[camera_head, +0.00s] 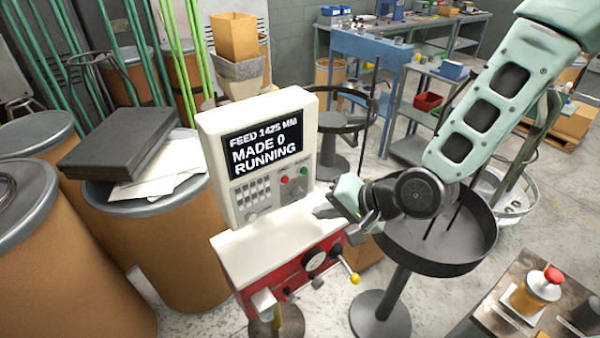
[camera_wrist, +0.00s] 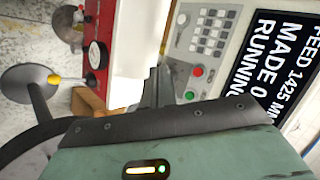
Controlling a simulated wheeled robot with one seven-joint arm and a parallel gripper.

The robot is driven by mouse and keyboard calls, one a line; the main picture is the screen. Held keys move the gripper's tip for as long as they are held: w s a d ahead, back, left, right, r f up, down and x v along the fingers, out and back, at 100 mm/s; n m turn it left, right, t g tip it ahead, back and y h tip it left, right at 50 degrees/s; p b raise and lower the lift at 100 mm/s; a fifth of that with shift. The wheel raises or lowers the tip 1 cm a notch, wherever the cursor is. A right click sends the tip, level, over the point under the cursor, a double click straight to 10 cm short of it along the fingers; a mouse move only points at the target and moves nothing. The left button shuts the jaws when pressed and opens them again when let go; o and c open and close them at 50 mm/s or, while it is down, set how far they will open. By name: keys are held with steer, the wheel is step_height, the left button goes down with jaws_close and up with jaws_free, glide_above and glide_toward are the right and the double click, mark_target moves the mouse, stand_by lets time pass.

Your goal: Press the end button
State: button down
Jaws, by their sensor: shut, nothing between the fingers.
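The white spring coiler panel (camera_head: 225,130) carries a dark screen (camera_head: 264,145) reading "FEED 1425 MM", "MADE 0", "RUNNING". Below the screen are a keypad (camera_head: 253,192), a red button (camera_head: 284,180) and a green button (camera_head: 303,171). The wrist view also shows the red button (camera_wrist: 197,71) and green button (camera_wrist: 189,95). The labels are too small to read, so I cannot tell which is the end button. My gripper (camera_head: 324,212) is shut and empty, to the lower right of the buttons in the head view. Its fingers (camera_wrist: 155,88) appear apart from both buttons.
The coiler's red lower front (camera_head: 318,262) has a gauge and a yellow-knobbed lever (camera_head: 354,278). A round dark tray on a stand (camera_head: 455,262) is under my arm. Large brown drums (camera_head: 170,255) stand at left. A low table (camera_head: 505,315) with a yellow can is at lower right.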

steer(key=w+a, duration=0.5)
steer(key=w, duration=0.2)
steer(key=shift+w, duration=0.15)
stand_by(0.4)
steer(key=shift+w+a, duration=0.1)
stand_by(1.9)
steer(key=shift+w+a, duration=0.15)
steer(key=shift+w, duration=0.1)
steer(key=shift+w+a, duration=0.25)
steer(key=shift+w, duration=0.05)
stand_by(0.7)
steer(key=shift+s+d, duration=0.5)
steer(key=shift+s, duration=0.15)
stand_by(0.3)
steer(key=shift+s+d, duration=0.7)
steer(key=shift+s, duration=0.35)
steer(key=shift+s+d, duration=0.7)
steer(key=shift+s, duration=0.35)
